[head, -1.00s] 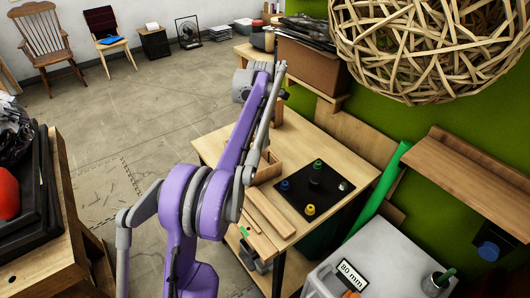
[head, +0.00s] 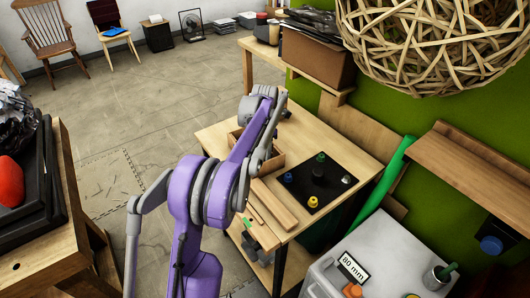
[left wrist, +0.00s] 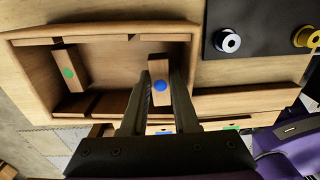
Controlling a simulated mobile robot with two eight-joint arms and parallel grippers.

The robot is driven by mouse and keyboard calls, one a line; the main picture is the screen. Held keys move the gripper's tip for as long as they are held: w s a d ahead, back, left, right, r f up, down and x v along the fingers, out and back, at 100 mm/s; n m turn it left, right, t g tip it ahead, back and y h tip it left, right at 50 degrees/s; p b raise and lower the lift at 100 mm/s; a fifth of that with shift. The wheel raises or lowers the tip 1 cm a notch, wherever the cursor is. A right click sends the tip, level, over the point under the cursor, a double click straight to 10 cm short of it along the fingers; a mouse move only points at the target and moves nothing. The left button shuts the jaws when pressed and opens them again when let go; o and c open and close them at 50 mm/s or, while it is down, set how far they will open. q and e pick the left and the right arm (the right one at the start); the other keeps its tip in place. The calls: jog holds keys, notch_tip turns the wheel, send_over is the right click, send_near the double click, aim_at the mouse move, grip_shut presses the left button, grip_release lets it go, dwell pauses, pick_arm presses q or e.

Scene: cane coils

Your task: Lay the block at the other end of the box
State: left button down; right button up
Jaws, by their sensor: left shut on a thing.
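The box (left wrist: 100,38) is an open, shallow wooden tray on the table; part of it shows in the head view (head: 277,158). My left gripper (left wrist: 160,78) is shut on a wooden block with a blue dot (left wrist: 159,68), at the right end of the box. I cannot tell whether this block touches the box floor. Another wooden block with a green dot (left wrist: 68,66) lies at the left end of the box. In the head view my own arm hides the gripper and the held block. My right gripper is in neither view.
A black panel (head: 339,183) with coloured spools lies right of the box. A wooden plank (head: 275,205) lies at the table's front. A grey cabinet (head: 385,262) marked 80 mm, a green tube (head: 385,185) and a hanging cane ball (head: 430,45) are to the right.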

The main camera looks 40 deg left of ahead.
pick_arm(q)
jog(key=shift+f+b, duration=0.3)
jog(key=shift+f, duration=0.25)
jog(key=c, duration=0.9)
grip_release()
jog(key=shift+c, duration=0.2)
